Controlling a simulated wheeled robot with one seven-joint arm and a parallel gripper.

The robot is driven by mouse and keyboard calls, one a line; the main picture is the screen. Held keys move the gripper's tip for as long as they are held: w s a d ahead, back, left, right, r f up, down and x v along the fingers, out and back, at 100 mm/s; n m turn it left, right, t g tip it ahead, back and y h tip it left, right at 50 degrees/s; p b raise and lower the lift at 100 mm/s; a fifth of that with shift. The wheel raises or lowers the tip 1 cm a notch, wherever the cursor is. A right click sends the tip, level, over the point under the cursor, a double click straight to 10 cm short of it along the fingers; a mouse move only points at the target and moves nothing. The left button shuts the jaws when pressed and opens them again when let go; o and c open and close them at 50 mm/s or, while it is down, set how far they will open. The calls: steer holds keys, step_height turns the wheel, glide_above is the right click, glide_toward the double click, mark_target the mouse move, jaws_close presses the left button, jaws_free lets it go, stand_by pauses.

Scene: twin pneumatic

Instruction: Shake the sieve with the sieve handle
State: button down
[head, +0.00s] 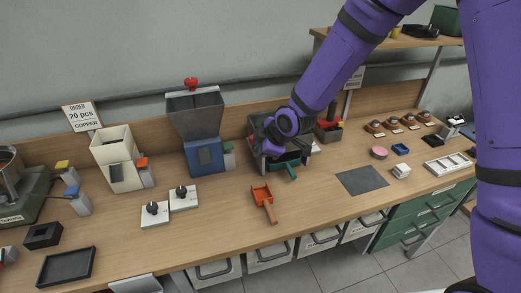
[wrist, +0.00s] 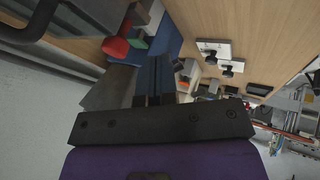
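A dark box-like unit (head: 254,135) stands on the bench near its back, partly covered by my arm; I take it to be the sieve unit. A green handle-shaped part (head: 288,171) sticks out at its front, and I cannot tell for sure that it is the sieve handle. My gripper (head: 300,150) is over this unit, close behind the green part. In the wrist view my gripper (wrist: 155,62) shows its two fingers close together with nothing visible between them. A dark curved bar (wrist: 35,22) lies at the upper left there, apart from the fingers.
A blue hopper machine (head: 205,155) with a red knob stands to the left. An orange scoop (head: 264,200) lies in front on the bench. A grey mat (head: 361,180) lies to the right. Bare bench top lies around the scoop.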

steer(key=v, duration=0.9)
